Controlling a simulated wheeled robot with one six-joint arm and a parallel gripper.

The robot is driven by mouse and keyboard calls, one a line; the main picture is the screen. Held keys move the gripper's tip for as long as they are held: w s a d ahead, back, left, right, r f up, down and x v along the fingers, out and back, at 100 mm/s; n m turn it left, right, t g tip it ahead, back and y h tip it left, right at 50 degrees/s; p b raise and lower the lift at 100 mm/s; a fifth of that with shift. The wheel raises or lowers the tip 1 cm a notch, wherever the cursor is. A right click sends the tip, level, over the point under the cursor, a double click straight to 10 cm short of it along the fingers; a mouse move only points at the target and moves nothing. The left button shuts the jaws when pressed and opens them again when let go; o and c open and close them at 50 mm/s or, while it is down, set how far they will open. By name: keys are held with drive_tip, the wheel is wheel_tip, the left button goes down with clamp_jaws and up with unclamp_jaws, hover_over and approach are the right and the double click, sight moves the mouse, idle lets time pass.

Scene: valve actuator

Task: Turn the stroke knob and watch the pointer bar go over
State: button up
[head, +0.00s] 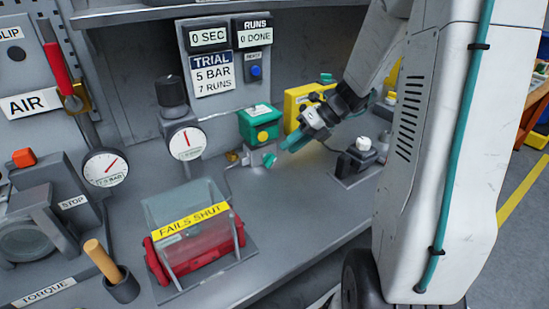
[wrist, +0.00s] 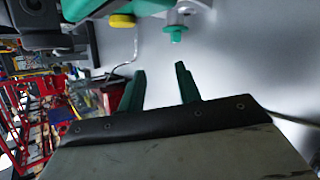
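A small teal knob (head: 269,159) sits on a grey fitting below a green box on the bench; no label on it is readable. It also shows in the wrist view (wrist: 175,34), top centre. My gripper (head: 286,147) is just right of the knob and apart from it. In the wrist view its two teal fingers (wrist: 159,69) are spread with nothing between them, and the knob is beyond the tips, nearer the right finger. A red actuator (head: 198,252) sits under a clear cover marked FAILS SHUT. I cannot make out a pointer bar on it.
The green box (head: 260,124) and a yellow box (head: 297,102) stand close behind my gripper. A dark block with a white top (head: 362,150) is to the right. Gauges (head: 186,142) stand to the left. The bench front between cover and block is clear.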

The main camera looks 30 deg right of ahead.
sight(273, 162)
drive_tip(key=d+m, duration=0.1)
drive_tip(key=w+d+f+m, duration=0.1)
drive_tip(key=shift+f+m+t, duration=0.3)
drive_tip(key=shift+t, duration=0.1)
drive_tip(key=shift+w+a+f, duration=0.15)
drive_tip(key=shift+f, duration=0.15)
drive_tip(key=x, duration=0.6)
drive_tip(key=shift+w+a+f, duration=0.15)
drive_tip(key=shift+a+f, duration=0.1)
drive_tip(key=shift+a, duration=0.05)
clamp_jaws()
